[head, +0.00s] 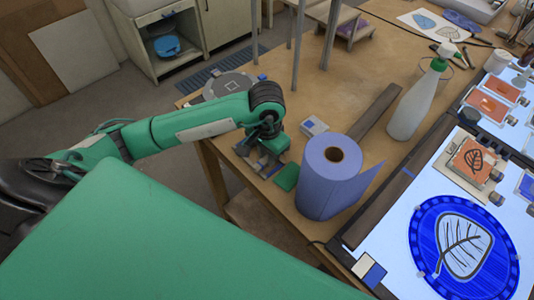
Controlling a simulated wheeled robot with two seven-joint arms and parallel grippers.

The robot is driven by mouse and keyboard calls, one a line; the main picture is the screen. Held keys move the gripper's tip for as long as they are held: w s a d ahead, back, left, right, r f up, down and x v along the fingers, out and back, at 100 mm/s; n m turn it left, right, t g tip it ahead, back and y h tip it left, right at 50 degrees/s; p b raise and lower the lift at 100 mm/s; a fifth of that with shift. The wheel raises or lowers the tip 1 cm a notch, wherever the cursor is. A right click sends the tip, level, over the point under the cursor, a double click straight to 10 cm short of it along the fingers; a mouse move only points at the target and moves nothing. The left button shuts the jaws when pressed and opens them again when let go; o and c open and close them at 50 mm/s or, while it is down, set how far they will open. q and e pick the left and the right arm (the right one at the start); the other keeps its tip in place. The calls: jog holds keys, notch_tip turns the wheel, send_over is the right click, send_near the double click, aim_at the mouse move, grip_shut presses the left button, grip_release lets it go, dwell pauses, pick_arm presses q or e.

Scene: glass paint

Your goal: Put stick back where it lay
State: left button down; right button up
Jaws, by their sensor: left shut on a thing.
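My left gripper (264,158) is low over the near left part of the wooden table, just left of the blue roll. It points down and is shut on a thin thing, which I take to be the stick. The fingers and the small size hide most of it, so its tilt and whether it touches the table cannot be told. My right gripper is not in view.
A blue paper roll (322,185) stands upright right of the gripper, with a green block (287,177) beside it. A white spray bottle (412,108) stands farther right. A lit panel (392,222) bears a blue leaf disc (425,228). The wooden table's (345,82) back middle has bare room.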

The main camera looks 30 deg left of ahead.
pick_arm(q)
jog(key=shift+f, duration=0.1)
dwell(0.4)
jog(key=c, duration=1.3)
grip_release()
jog(key=shift+o, duration=0.5)
jog(key=shift+b, duration=0.3)
jog(key=shift+r, duration=0.65)
notch_tip(320, 180, up, 12)
jog(key=b, duration=0.3)
jog(key=shift+r, duration=0.25)
